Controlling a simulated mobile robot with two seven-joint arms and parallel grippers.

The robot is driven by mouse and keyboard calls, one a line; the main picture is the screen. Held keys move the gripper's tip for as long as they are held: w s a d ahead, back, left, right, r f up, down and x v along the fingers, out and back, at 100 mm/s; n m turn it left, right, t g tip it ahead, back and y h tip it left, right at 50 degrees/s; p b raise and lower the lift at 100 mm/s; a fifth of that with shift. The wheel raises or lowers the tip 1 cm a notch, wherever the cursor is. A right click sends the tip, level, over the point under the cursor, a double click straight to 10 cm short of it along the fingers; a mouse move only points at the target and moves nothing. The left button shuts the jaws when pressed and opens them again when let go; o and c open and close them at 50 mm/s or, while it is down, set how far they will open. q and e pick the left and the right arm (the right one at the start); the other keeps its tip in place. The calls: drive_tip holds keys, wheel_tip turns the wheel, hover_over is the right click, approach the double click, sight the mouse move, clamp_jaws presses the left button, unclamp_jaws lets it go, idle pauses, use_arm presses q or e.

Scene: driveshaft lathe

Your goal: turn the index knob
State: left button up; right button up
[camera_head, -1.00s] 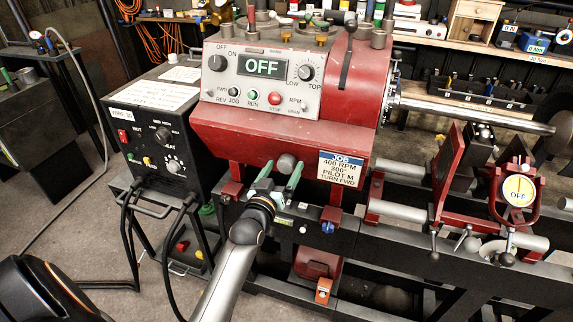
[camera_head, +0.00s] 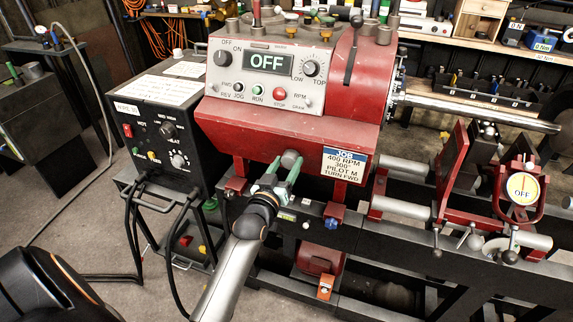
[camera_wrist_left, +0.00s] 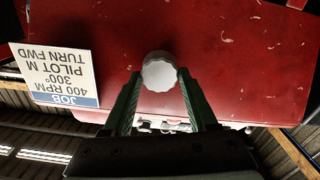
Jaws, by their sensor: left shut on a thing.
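The index knob (camera_head: 291,159) is a round grey knob on the front of the red lathe headstock, below the control panel. In the left wrist view the knob (camera_wrist_left: 159,74) is pale with a scalloped edge. My left gripper (camera_head: 286,164) has green fingers, one on each side of the knob. In the wrist view the fingertips (camera_wrist_left: 159,75) flank it closely, and the gripper is shut on it. My right gripper does not show.
A job card (camera_head: 344,163) reads 400 RPM, 300°, PILOT M, TURN FWD. The panel display (camera_head: 265,64) reads OFF.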

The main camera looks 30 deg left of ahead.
use_arm(q)
drive_tip(key=shift+r+n+p, duration=0.2)
drive_tip(key=shift+n+p, duration=0.3)
drive_tip(key=shift+n, duration=0.1)
drive_tip(key=shift+a+f+n+p, duration=0.15)
drive_tip(key=shift+n+p, duration=0.25)
drive_tip(key=shift+n, duration=0.7)
drive_tip(key=o, duration=1.4)
drive_tip(key=shift+f, duration=0.1)
